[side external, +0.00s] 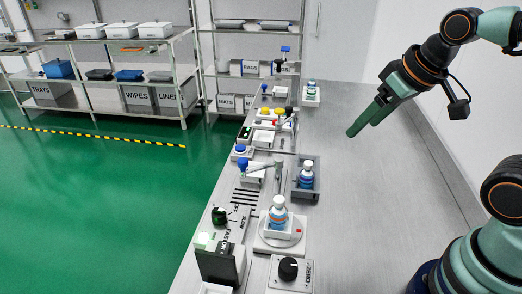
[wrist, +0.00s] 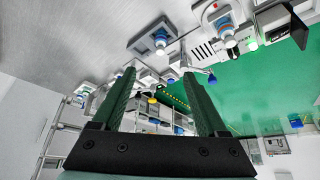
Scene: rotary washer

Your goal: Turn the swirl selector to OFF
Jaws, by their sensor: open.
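A black knob (side external: 288,268) on a white plate marked ZERO is at the bottom. My gripper (side external: 362,127) is high above the bench's right part, well apart from both knobs. Its two green fingers also show in the wrist view (wrist: 160,74), spread apart with nothing between them.
Another bottle (side external: 307,177) stands in a grey holder (side external: 306,190). A dark upright screen (side external: 216,266) is at the lower left. The grey bench (side external: 365,220) is clear on its right.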

